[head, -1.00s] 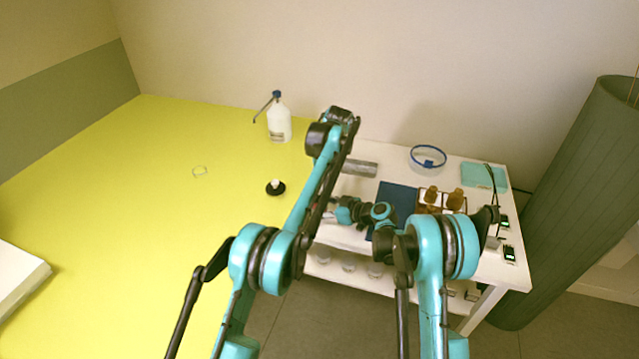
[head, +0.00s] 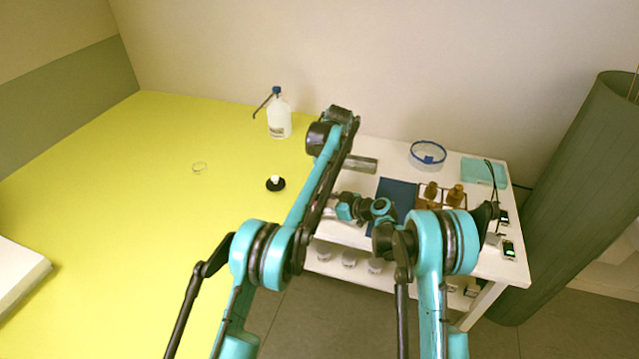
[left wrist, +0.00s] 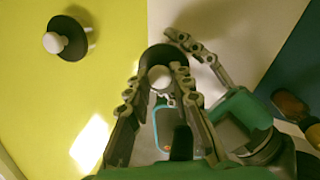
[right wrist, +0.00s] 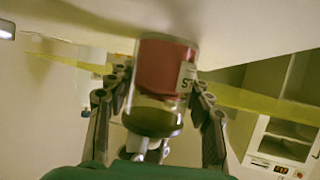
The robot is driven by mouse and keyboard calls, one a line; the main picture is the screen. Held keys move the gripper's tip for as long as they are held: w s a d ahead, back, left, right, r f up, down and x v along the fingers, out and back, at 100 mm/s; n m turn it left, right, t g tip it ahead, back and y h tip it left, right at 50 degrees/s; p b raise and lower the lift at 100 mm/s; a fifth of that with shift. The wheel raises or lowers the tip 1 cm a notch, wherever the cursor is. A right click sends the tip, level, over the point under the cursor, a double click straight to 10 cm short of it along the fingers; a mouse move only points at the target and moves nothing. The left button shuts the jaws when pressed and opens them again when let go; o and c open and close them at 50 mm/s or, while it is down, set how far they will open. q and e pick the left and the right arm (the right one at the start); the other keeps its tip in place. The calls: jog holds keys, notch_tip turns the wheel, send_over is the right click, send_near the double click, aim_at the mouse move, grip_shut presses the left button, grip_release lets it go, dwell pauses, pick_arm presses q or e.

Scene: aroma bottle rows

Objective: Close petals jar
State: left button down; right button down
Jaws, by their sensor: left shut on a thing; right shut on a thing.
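My left gripper (left wrist: 158,98) is shut on a small dark rounded piece with a pale knob (left wrist: 159,76), which looks like a lid; its fingers stand on both sides of it. My right gripper (right wrist: 160,98) is shut on a clear jar (right wrist: 160,85) with red contents and a white label. One end of the jar is dark; whether that is a lid or its base I cannot tell. In the left wrist view a finger of my right gripper shows close beside the left one. In the head view my left arm hides both gripper tips, so the lid-to-jar contact is unclear.
A black disc with a white top (head: 275,184), a thin ring (head: 199,168) and a wash bottle (head: 279,118) stand on the yellow table (head: 120,240). The white cart (head: 490,268) at right holds a blue mat (head: 397,197), brown bottles (head: 455,196) and a blue-rimmed dish (head: 428,153).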

pick_arm(q)
jog(key=shift+f, duration=0.3)
jog(key=c, duration=1.3)
grip_release()
jog(key=shift+o, duration=0.2)
jog(key=v, duration=0.7)
jog(key=shift+r, duration=0.2)
jog(key=shift+d, duration=0.1)
pick_arm(e)
jog(key=c, duration=0.6)
grip_release()
